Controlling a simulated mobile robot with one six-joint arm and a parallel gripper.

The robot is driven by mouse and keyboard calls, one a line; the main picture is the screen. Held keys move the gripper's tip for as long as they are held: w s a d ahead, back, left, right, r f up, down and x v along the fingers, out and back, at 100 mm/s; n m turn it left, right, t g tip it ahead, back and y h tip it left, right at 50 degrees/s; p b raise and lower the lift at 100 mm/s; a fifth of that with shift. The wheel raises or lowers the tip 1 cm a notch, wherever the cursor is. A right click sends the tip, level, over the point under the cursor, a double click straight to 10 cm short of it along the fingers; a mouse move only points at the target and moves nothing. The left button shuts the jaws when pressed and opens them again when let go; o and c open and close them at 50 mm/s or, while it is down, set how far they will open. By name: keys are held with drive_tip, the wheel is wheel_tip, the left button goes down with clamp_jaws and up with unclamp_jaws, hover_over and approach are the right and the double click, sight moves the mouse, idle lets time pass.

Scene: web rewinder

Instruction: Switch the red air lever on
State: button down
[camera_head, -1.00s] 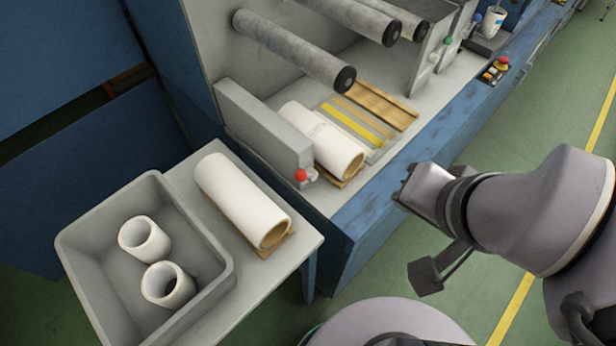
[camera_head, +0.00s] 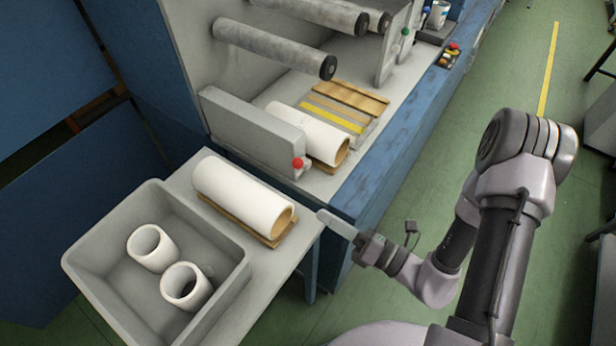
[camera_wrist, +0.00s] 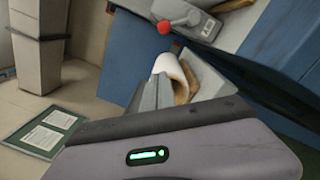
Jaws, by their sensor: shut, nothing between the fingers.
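The red air lever (camera_head: 297,163) has a red knob. It sits at the near end of a grey block (camera_head: 250,130) on the machine's bed. In the wrist view the red knob (camera_wrist: 164,27) shows at the top, beside a grey housing with a label. My gripper (camera_head: 322,214) is shut and empty, just off the side table's right edge, below and a little right of the lever. It is apart from the lever. In the wrist view its shut fingers (camera_wrist: 156,92) point up toward the lever, with a white roll partly behind them.
A white roll (camera_head: 243,194) lies on a wooden cradle on the side table, close to my gripper. Another roll (camera_head: 306,132) lies on the machine bed beside the lever. A grey bin (camera_head: 93,269) holds two small rolls.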

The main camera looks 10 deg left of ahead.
sight(302, 164)
drive_tip(key=shift+w+d+f+m+t+h, duration=0.15)
drive_tip(key=shift+d+f+m+t+h, duration=0.15)
drive_tip(key=shift+f+m+t, duration=0.4)
drive_tip(key=b+x, duration=0.2)
drive_tip(key=x, duration=0.7)
drive_tip(key=shift+a+f, duration=0.15)
drive_tip(key=w+r, duration=0.2)
drive_tip(key=w, duration=0.1)
drive_tip(key=shift+w+r, duration=0.2)
drive_tip(key=shift+w, duration=0.1)
drive_tip(key=shift+r, duration=0.1)
